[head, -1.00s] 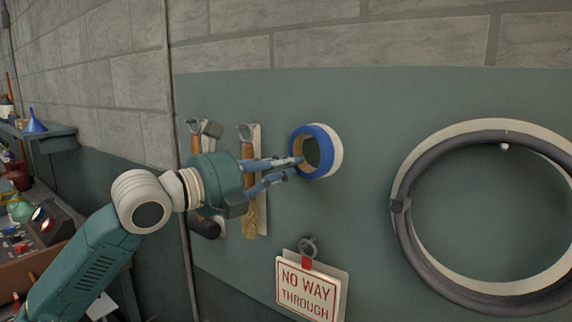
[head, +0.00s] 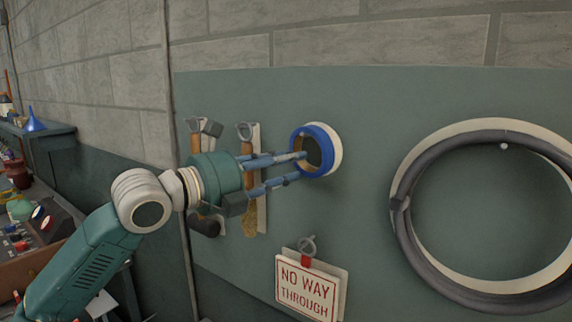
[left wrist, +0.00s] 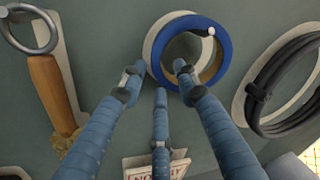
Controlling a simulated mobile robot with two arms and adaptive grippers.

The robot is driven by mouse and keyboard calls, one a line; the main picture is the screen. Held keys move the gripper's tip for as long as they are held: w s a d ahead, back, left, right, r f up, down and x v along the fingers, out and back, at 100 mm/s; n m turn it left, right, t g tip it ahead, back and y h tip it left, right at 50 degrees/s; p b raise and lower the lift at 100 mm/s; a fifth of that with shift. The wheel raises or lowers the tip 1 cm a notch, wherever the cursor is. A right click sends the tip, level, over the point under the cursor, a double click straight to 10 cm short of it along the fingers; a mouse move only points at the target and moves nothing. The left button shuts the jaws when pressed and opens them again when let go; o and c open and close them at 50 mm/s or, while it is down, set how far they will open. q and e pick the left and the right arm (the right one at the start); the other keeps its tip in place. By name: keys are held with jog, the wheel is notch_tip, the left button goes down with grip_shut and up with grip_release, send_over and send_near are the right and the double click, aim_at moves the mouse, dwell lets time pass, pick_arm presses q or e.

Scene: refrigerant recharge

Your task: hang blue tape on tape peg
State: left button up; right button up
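The blue tape (head: 318,128) is a roll with a tan inner side, upright and flat-on to the green wall board in front of a white ring-shaped patch. In the left wrist view the tape (left wrist: 226,60) has the pale-tipped tape peg (left wrist: 211,31) showing inside its hole, near the top right. My left gripper (head: 300,164) is open at the tape's lower left. Contact is unclear. My right gripper is out of view.
A dark hose coil (head: 400,203) hangs on the right. A "NO WAY THROUGH" sign (head: 307,291) hangs below the tape. A brush (head: 250,222) and a hammer (head: 206,227) hang on the left, close behind my gripper. The board between tape and hose is clear.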

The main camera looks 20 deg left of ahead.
pick_arm(q)
jog(key=v, duration=1.2)
dwell(0.3)
jog(key=shift+f, duration=0.1)
